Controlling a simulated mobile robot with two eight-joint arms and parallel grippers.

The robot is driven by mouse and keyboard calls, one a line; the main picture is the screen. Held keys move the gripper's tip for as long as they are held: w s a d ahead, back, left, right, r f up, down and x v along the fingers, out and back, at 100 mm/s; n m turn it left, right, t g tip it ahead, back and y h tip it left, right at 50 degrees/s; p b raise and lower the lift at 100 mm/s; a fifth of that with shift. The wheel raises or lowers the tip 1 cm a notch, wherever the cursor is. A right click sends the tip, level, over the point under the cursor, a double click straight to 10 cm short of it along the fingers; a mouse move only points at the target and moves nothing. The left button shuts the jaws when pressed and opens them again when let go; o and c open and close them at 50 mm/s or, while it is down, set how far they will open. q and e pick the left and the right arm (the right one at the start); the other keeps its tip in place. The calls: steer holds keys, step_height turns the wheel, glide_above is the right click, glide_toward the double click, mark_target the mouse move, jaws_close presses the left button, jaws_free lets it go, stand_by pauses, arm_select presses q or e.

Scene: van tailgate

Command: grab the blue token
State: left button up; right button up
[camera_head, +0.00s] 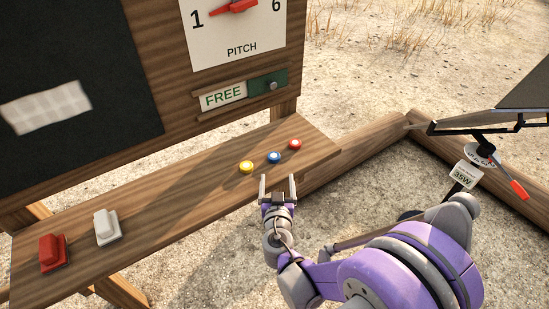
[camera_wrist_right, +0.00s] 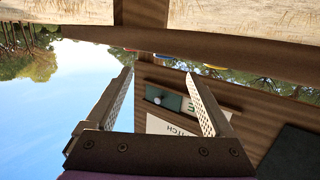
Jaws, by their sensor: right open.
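The blue token (camera_head: 274,157) lies on the wooden shelf (camera_head: 190,196), between the yellow token (camera_head: 246,166) on its left and the red token (camera_head: 295,144) on its right. My right gripper (camera_head: 278,178) is open and empty at the shelf's front edge. Its fingers point toward the blue token, with a gap between. The right wrist view appears upside down; there the blue token (camera_wrist_right: 163,56) barely shows past the shelf edge, roughly between the open fingertips (camera_wrist_right: 159,72). Most of the token is hidden there. My left gripper is in neither view.
A red switch block (camera_head: 53,252) and a white one (camera_head: 107,227) sit at the shelf's left end. A board with a FREE slider (camera_head: 240,91) and a PITCH dial (camera_head: 237,30) rises behind. A panel with a 35W tag (camera_head: 463,174) stands right.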

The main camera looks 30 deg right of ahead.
mark_target(274, 161)
steer(key=x, duration=0.9)
steer(key=shift+w+a, duration=0.15)
steer(key=shift+w, duration=0.4)
jaws_close()
